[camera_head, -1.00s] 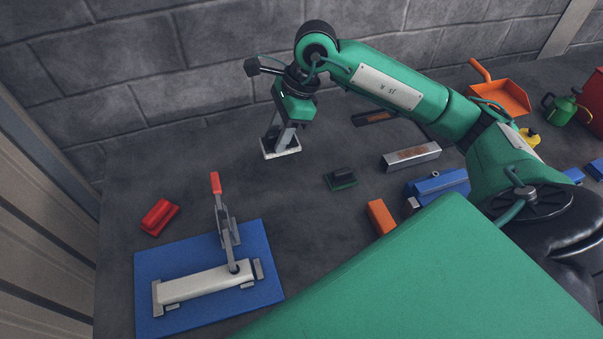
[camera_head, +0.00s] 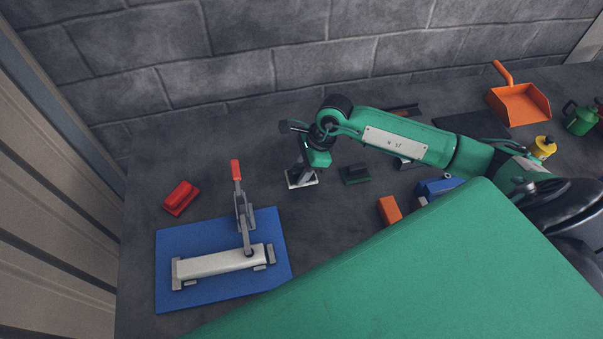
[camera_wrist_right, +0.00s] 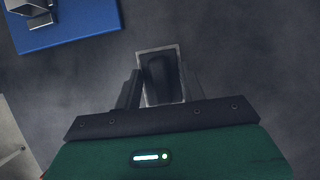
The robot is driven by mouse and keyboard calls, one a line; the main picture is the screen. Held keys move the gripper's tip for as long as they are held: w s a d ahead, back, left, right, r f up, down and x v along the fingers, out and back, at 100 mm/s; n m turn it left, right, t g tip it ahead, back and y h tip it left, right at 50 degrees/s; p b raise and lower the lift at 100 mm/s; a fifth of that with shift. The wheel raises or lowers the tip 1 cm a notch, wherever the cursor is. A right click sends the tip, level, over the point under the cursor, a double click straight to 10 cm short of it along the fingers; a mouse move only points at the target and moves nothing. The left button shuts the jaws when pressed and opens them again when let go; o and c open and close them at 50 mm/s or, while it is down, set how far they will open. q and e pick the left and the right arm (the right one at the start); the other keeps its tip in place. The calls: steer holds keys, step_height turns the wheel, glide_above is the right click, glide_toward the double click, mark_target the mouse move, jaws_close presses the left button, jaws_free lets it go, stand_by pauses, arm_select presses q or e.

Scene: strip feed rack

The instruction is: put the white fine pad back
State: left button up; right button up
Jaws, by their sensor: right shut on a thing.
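The white fine pad (camera_head: 293,183) is a flat block with a pale rim and a dark handle. My right gripper (camera_head: 303,168) is shut on that handle, with the pad below the fingers. In the right wrist view the pad (camera_wrist_right: 141,68) sits between the dark fingers of the right gripper (camera_wrist_right: 160,88). I cannot tell whether its underside touches the floor surface. A red pad (camera_head: 181,197) lies to its left and a green pad (camera_head: 355,175) to its right. My left gripper is not in view.
A blue mat (camera_head: 180,245) holds a pale bar (camera_head: 215,263) under a red-handled clamp (camera_head: 243,210). An orange block (camera_head: 390,209), blue item (camera_head: 437,187) and orange dustpan (camera_head: 518,103) lie to the right. The stone wall (camera_head: 300,60) stands behind. Bare surface lies between red pad and white pad.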

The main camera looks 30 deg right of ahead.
step_height(320, 180, down, 4)
steer(key=shift+r+p, duration=0.25)
steer(key=shift+p, duration=0.25)
steer(key=shift+f, duration=0.1)
steer(key=shift+f+b, duration=0.15)
steer(key=shift+b, duration=0.15)
steer(key=o, duration=0.9)
steer(key=shift+o, duration=0.2)
